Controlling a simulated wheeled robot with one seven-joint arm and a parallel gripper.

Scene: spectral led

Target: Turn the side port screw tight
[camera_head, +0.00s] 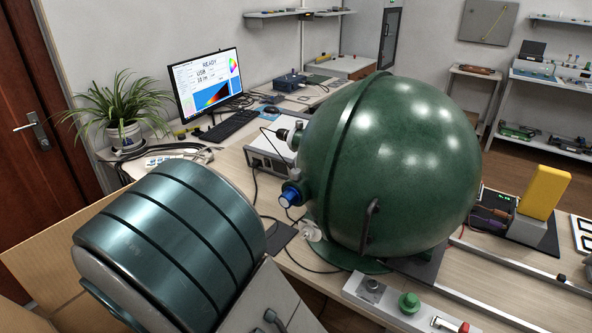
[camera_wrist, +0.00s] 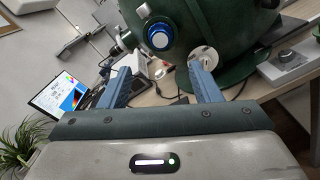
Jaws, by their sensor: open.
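A large green sphere (camera_head: 395,160) stands on the bench. On its left side is a blue round knob (camera_head: 291,194), which I take for the side port screw. In the wrist view the knob (camera_wrist: 159,37) faces me, a blue ring around a pale centre. My gripper (camera_wrist: 160,66) is open and empty. Its two blue fingers point toward the sphere, with the knob beyond and between their tips, apart from them. How tightly the screw sits cannot be told. In the head view my arm covers the lower left, and I cannot make out the fingers.
A white disc (camera_wrist: 205,57) hangs on the sphere beside the knob. A dark fitting (camera_head: 283,134) juts out above it. A grey box (camera_head: 268,153) stands behind. Cables lie on the bench below. A handle (camera_head: 370,222) and a control strip (camera_head: 390,297) are at the front.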

